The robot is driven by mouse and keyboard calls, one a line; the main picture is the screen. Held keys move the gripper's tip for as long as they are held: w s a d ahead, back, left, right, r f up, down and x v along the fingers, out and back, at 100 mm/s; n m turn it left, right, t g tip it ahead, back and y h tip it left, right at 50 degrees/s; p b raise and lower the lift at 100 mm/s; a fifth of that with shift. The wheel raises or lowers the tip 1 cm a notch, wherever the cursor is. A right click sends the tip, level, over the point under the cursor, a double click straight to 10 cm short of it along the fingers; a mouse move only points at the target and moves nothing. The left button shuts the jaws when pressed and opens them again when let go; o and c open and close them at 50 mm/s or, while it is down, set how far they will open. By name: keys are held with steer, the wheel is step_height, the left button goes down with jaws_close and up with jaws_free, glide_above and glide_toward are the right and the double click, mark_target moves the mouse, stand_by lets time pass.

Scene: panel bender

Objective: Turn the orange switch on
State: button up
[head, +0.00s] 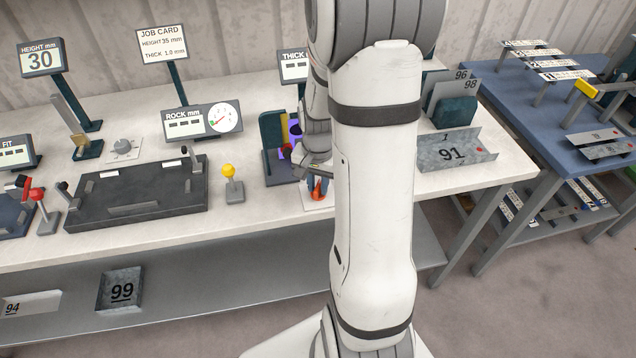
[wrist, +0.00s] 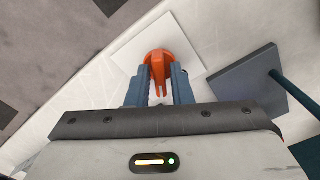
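The orange switch (wrist: 172,50) sits on a white square plate (wrist: 128,50) in the wrist view. It has a rounded body and a narrow raised grip. My gripper (wrist: 162,72) has its two grey fingers on either side of this grip, with the tips at the switch. Narrow pale gaps show beside the grip, so the fingers look apart; contact at the tips is hard to see. In the head view the switch (head: 318,190) shows as a small orange patch at the bench's front, partly hidden by my gripper and arm.
A yellow-knobbed lever (head: 229,172) stands left of the switch. A stand with green and purple parts (head: 272,133) is just behind. My arm hides part of the bench.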

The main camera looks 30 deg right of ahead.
mark_target(318, 186)
steer(key=shift+o, duration=1.3)
steer(key=shift+r, duration=0.1)
step_height(318, 186, up, 7)
steer(key=shift+f, duration=0.1)
steer(key=shift+r, duration=0.4)
